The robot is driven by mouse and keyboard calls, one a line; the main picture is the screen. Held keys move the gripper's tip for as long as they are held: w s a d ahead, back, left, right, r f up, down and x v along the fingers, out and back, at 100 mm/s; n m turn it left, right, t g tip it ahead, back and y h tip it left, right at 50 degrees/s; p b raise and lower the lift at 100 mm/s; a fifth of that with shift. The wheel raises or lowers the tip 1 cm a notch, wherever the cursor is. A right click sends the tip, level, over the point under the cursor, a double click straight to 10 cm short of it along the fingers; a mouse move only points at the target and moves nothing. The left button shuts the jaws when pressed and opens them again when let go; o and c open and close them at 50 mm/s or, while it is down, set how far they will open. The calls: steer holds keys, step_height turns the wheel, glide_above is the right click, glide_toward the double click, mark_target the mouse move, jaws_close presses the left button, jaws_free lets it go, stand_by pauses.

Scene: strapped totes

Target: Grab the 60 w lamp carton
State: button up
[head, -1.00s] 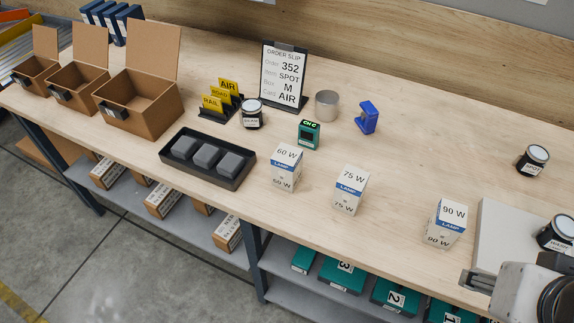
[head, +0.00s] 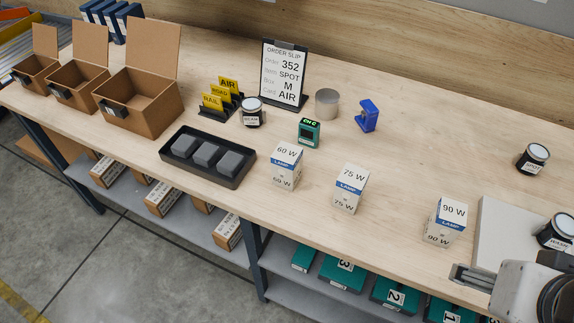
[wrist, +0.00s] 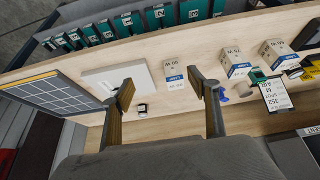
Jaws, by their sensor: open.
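The 60 W lamp carton (head: 285,167), white with a blue band, stands upright on the bench, right of the dark tray. In the wrist view it is the rightmost of the three cartons (wrist: 277,54). The 75 W carton (head: 349,188) and the 90 W carton (head: 445,222) stand to its right in the head view. My gripper (wrist: 160,88) is open and empty in the wrist view, its fingers wide apart. In the head view it shows only partly at the lower right corner (head: 472,277), beyond the 90 W carton and well away from the 60 W one.
The dark tray (head: 245,181) holds grey blocks. A green device (head: 309,133), blue tape dispenser (head: 367,116), metal cup (head: 327,103) and order slip stand (head: 284,75) are behind the 60 W carton. A white board (head: 490,228) lies at right. Bare bench separates the cartons.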

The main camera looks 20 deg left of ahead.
steer(key=w+a+r+n+t+y, duration=0.1)
steer(key=w+a+r+t+y, duration=0.2)
steer(key=w+a, duration=1.25)
steer(key=m+t, duration=0.2)
steer(key=t, duration=0.3)
glide_above(283, 162)
steer(key=w+d, duration=0.3)
steer(key=w, duration=0.2)
step_height(283, 162, down, 10)
steer(key=shift+t+h, duration=0.6)
steer(key=shift+t, duration=0.1)
steer(key=s+a+f, duration=0.2)
steer(key=s+f, duration=0.1)
steer(key=shift+a+f, duration=0.15)
steer(key=s, duration=0.1)
steer(key=s+f+t, duration=0.1)
steer(key=s, duration=0.1)
steer(key=s+f+n+t+h, duration=0.1)
steer(key=shift+s+a+f, duration=0.2)
steer(key=shift+s+a, duration=0.1)
steer(key=shift+s, duration=0.05)
steer(key=shift+s+d+f+t+h, duration=0.1)
steer(key=shift+s+f+t+h, duration=0.15)
steer(key=shift+s, duration=0.35)
steer(key=shift+s+f+t+h, duration=0.15)
steer(key=shift+s+t, duration=0.1)
steer(key=shift+s, duration=0.3)
steer(key=shift+w, duration=0.1)
